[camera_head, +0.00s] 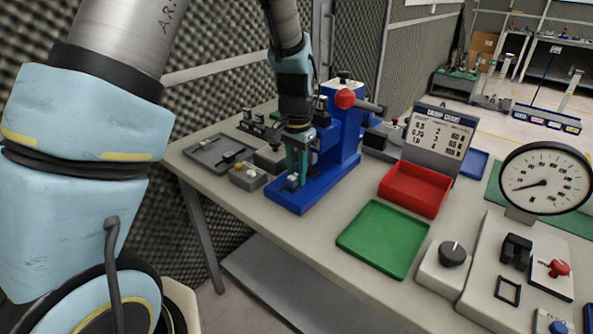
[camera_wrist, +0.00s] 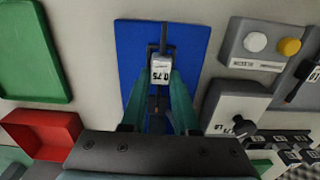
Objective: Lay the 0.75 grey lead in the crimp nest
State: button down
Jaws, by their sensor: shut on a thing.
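My gripper (camera_head: 298,160) points down over the blue base of the crimp press (camera_head: 312,188). In the wrist view its teal fingers (camera_wrist: 161,80) are closed on a lead (camera_wrist: 161,70) with a white tag reading 0.75. A dark strip extends beyond the tag over the blue base (camera_wrist: 190,38). A small dark fitting lies around the tag, perhaps the crimp nest; the fingers and tag hide most of it. I cannot tell whether the lead touches it. In the head view the lead is too small to make out clearly.
A button box (camera_wrist: 240,58) stands close right of the base in the wrist view. The press has a red-knobbed lever (camera_head: 345,98). A red bin (camera_head: 414,190), green tray (camera_head: 384,238), dark grey tray (camera_head: 220,152) and dial gauge (camera_head: 546,178) stand on the bench.

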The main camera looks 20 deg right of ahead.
jog(key=shift+f, duration=0.15)
jog(key=c, duration=0.6)
grip_release()
notch_tip(320, 180, up, 11)
jog(key=shift+f+b, duration=0.1)
jog(key=shift+b, duration=1.05)
jog(key=shift+a, duration=0.1)
jog(key=s+a+f+n, duration=0.1)
jog(key=a+n, duration=0.2)
jog(key=a, duration=0.7)
jog(key=s+a+f+n+t, duration=0.1)
jog(key=a+n, duration=0.3)
jog(key=a, duration=0.6)
jog(key=s+a+f+n, duration=0.2)
jog(key=a+n, duration=0.2)
jog(key=a, duration=0.6)
jog(key=shift+f+t, duration=0.3)
